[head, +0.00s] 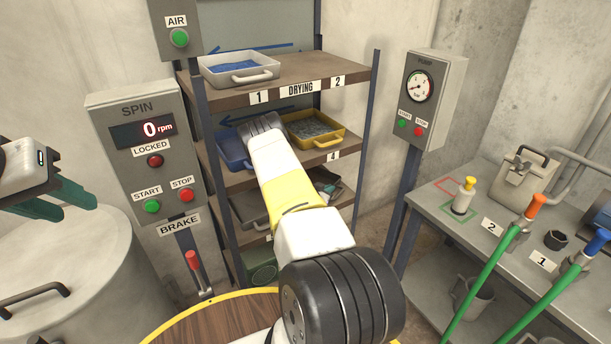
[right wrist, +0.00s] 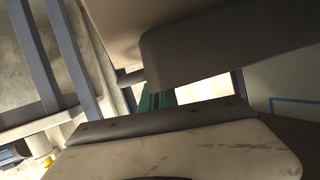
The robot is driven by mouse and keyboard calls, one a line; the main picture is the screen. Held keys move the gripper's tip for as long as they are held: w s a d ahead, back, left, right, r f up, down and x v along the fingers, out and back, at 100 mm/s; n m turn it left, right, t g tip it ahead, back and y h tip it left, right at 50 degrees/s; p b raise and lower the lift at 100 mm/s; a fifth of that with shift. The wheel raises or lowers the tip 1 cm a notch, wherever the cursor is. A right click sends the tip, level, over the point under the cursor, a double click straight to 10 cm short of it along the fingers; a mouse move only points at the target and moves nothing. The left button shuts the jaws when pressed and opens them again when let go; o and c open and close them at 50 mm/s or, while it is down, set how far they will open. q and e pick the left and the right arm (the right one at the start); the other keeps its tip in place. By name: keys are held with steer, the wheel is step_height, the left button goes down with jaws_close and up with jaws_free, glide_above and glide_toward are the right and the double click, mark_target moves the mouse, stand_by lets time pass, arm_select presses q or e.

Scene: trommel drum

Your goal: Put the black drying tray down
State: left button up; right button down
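A dark tray (head: 247,208) shows in part on the rack's lower shelf in the head view; my right arm hides its middle. A teal and grey shape beside the arm there may be part of my right gripper. In the right wrist view, a teal finger of the right gripper (right wrist: 156,98) shows between dark grey surfaces. I cannot tell whether it grips the tray, or whether the tray rests on the shelf. My left gripper (head: 52,198) is at the far left, its teal fingers apart and empty, above a pale drum.
The drying rack (head: 345,72) has a white tray (head: 238,70) on top, with a blue tray (head: 235,150) and a yellow tray (head: 316,130) below. The spin panel (head: 140,105) and brake lever (head: 195,270) stand left, the pump panel (head: 435,85) right. A grey table (head: 430,215) is at right.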

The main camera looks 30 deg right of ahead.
steer(key=shift+f, duration=0.2)
steer(key=c, duration=1.6)
jaws_free()
steer(key=shift+o, duration=0.2)
